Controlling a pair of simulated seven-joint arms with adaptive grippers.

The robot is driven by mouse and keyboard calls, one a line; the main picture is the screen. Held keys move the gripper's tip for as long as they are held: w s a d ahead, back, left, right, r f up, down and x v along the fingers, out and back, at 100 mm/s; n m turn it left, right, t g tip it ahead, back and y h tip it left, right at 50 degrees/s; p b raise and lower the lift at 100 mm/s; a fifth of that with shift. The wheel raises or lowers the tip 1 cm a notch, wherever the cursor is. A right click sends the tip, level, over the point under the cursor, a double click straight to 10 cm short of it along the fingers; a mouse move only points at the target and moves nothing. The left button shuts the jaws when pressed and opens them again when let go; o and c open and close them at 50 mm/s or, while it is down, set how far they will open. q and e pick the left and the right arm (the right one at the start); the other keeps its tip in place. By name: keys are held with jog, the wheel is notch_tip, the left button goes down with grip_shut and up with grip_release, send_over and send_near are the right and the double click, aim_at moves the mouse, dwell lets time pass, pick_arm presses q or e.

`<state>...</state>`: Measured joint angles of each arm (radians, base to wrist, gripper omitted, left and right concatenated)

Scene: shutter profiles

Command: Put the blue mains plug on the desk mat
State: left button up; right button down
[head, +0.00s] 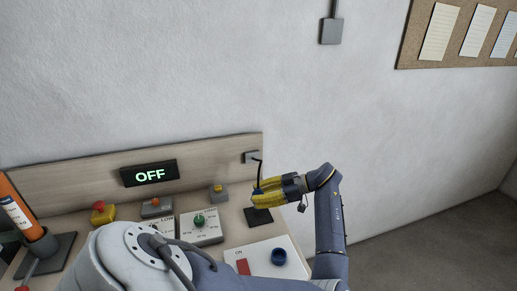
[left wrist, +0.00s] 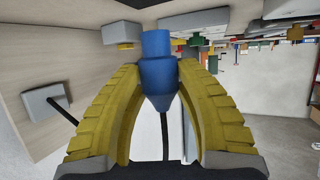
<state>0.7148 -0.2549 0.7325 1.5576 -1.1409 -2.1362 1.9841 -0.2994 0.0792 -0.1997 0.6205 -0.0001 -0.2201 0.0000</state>
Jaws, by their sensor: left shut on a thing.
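The blue mains plug (left wrist: 158,72) is between the yellow fingers of my left gripper (head: 262,190), which is shut on it. In the left wrist view the fingers (left wrist: 160,68) press on both sides of the plug, and a dark cord leaves its narrow end. In the head view only a small bit of blue shows at the fingertips. A small dark square (head: 259,217), which looks like the desk mat, lies on the desk just below the gripper. The plug appears held above it; the exact gap is hard to tell. My right gripper is not in view.
A dark cord runs from a grey wall box (head: 251,157) down to the plug. A white panel (head: 260,257) with a red switch and blue knob lies in front. A green-knob panel (head: 201,227) and several buttons stand left, under an OFF display (head: 149,173).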

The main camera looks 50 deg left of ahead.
pick_arm(q)
jog(key=shift+f, duration=1.8)
jog(key=shift+f, duration=0.1)
jog(key=o, duration=1.2)
